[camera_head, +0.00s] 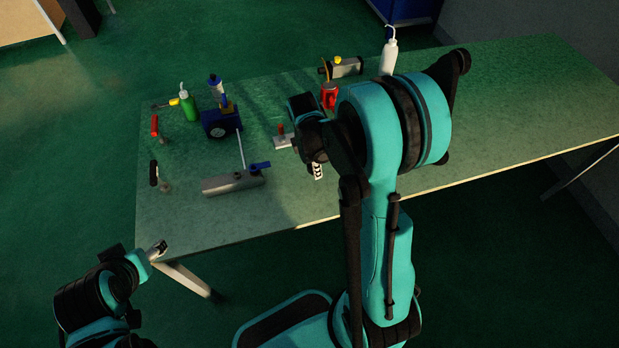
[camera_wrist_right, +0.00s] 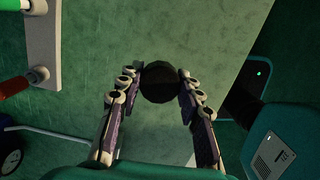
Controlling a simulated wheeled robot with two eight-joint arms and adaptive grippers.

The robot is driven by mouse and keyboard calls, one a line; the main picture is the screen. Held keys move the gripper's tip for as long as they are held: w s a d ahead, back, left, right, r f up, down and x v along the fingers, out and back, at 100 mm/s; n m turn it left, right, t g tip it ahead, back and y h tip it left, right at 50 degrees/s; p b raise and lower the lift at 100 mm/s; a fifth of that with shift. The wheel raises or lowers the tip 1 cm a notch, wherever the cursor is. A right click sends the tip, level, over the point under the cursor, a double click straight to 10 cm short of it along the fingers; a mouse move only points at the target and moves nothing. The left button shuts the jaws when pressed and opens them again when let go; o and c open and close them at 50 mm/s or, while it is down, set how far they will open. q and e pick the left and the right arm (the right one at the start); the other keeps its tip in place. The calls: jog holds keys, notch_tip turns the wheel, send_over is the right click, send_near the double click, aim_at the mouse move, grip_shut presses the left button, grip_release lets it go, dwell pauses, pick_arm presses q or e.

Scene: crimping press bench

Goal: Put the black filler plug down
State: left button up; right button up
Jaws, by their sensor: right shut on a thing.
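The black filler plug (camera_wrist_right: 158,82) shows as a dark round shape between the fingertips of my right gripper (camera_wrist_right: 160,92) in the right wrist view. The fingers are shut on its two sides. In the head view my right gripper (camera_head: 318,171) is over the front part of the green bench (camera_head: 215,222), and I cannot make out the plug there. How high the plug is above the bench is hard to tell. My left gripper (camera_head: 157,250) is off the bench's front left corner, too small to read its fingers.
A grey block with a lever (camera_head: 232,183) lies left of my right gripper. A blue device (camera_head: 221,121), a green bottle (camera_head: 188,104), a red-handled tool (camera_head: 155,126) and a black-handled tool (camera_head: 154,173) stand or lie further left. A white bottle (camera_head: 389,55) is behind my arm. The bench's right side is bare.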

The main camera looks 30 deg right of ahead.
aim_at(310, 181)
jog(key=shift+w+a+f, duration=0.25)
jog(key=shift+a+f, duration=0.2)
jog(key=shift+a, duration=0.05)
notch_tip(310, 181, down, 4)
jog(key=shift+b, duration=1.15)
jog(key=shift+r, duration=0.1)
jog(key=shift+f, duration=0.2)
jog(key=o, duration=1.1)
jog(key=shift+o, duration=0.2)
jog(key=shift+r, duration=0.1)
